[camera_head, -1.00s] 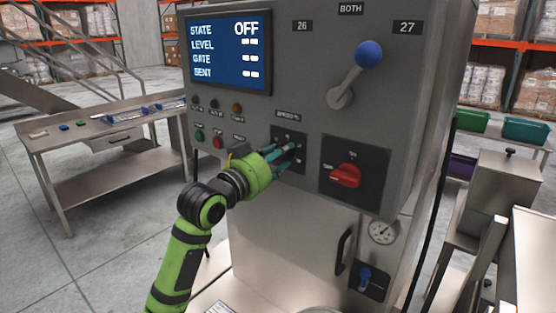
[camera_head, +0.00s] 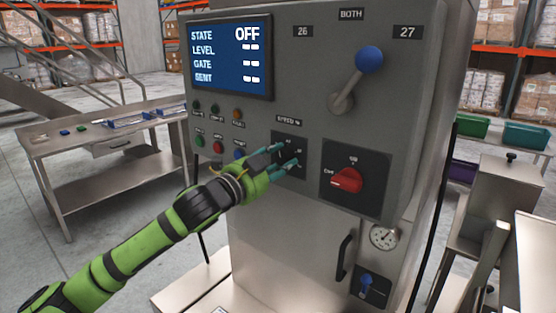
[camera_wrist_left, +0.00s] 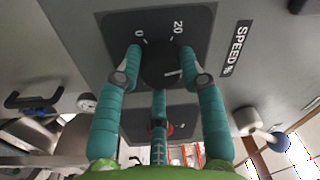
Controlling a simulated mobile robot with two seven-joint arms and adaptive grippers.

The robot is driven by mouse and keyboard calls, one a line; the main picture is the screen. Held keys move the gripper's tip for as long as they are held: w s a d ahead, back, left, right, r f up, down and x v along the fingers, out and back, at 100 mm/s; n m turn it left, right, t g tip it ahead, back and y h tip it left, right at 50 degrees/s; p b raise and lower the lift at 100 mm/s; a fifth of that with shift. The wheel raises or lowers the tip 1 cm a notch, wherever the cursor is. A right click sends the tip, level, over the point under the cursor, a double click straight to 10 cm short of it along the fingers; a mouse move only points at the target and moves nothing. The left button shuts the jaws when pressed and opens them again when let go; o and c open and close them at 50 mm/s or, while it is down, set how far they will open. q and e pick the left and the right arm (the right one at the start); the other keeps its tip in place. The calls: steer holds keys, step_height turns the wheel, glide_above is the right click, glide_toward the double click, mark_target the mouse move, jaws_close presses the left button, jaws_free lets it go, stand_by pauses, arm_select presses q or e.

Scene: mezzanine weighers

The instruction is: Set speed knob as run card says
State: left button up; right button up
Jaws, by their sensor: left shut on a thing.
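The speed knob (camera_wrist_left: 158,68) is a dark round knob on a black plate (camera_wrist_left: 105,22) in the left wrist view. Scale marks 0 and 20 show beside it, with a "SPEED %" label (camera_wrist_left: 236,48). A short white line shows on the knob. My left gripper (camera_head: 287,158) is at the speed plate (camera_head: 292,140) in the head view and hides the knob there. In the left wrist view its teal fingers (camera_wrist_left: 159,60) are shut around the knob. No readable run card shows. My right gripper is not in view.
The cabinet's screen (camera_head: 231,57) reads STATE OFF. A red rotary switch (camera_head: 347,180) sits right of the speed plate, with a blue-knobbed lever (camera_head: 369,58) above. Indicator lights and buttons (camera_head: 217,147) are left. A steel table (camera_head: 60,142) stands at the left.

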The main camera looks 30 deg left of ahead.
arm_select(q)
steer(key=m, duration=0.4)
steer(key=shift+r+p, duration=0.3)
steer(key=shift+p, duration=0.1)
steer(key=m+p, duration=0.1)
steer(key=m, duration=0.2)
steer(key=shift+a+m+h, duration=0.1)
steer(key=shift+m+h, duration=0.2)
steer(key=shift+m, duration=0.1)
steer(key=m+p, duration=0.2)
steer(key=m, duration=0.2)
steer(key=shift+g, duration=0.3)
steer(key=shift+f+m+p, duration=0.1)
steer(key=shift+m+p, duration=0.85)
steer(key=shift+m, duration=0.45)
steer(key=shift+f, duration=0.1)
steer(key=o, duration=1.1)
steer(key=shift+o, duration=0.2)
